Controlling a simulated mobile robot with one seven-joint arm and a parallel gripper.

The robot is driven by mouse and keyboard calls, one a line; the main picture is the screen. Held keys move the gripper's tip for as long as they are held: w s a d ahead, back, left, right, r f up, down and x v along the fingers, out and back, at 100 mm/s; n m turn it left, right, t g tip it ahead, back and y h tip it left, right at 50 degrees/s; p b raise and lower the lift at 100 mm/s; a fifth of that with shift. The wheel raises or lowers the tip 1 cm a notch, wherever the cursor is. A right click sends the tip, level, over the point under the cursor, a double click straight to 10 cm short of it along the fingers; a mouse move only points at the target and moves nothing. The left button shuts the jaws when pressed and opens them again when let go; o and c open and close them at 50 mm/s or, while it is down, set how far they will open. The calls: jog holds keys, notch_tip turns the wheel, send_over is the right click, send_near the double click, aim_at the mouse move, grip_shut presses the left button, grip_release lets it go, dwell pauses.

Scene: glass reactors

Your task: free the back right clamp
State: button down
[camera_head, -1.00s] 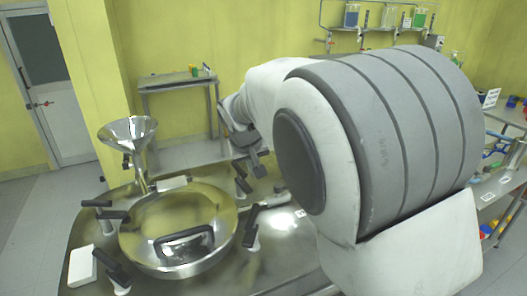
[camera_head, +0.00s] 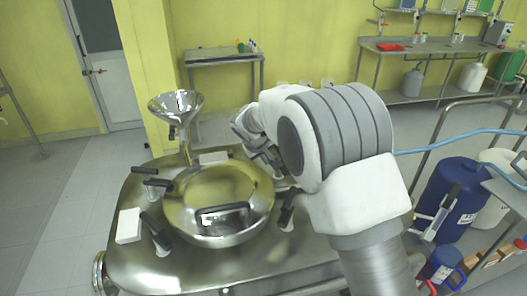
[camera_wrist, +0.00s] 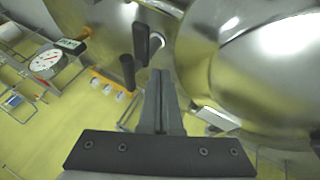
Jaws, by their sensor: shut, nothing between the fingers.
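The round steel lid (camera_head: 215,190), with a black handle on top, sits on the steel vessel (camera_head: 140,265). Black-handled clamps stand around its rim: back left (camera_head: 150,177), front left (camera_head: 155,232) and front right (camera_head: 287,212). The back right clamp is mostly hidden behind my arm in the head view. In the wrist view a clamp (camera_wrist: 141,44) with two black handles, which I take to be the back right one, is just beyond and left of my gripper (camera_wrist: 160,74). My gripper is shut and empty, its tips close to the handles; contact cannot be told.
A steel funnel (camera_head: 176,107) rises behind the lid. A white block (camera_head: 129,226) lies on the vessel top at left. A pressure gauge (camera_wrist: 46,62) shows in the wrist view. A blue drum (camera_head: 450,199) and a metal rail stand at right. The floor at left is clear.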

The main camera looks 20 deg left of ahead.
jog(key=w+d, duration=0.1)
jog(key=w+d+f, duration=0.1)
jog(key=w, duration=0.1)
jog(key=shift+w+d, duration=0.1)
jog(key=shift+d, duration=0.2)
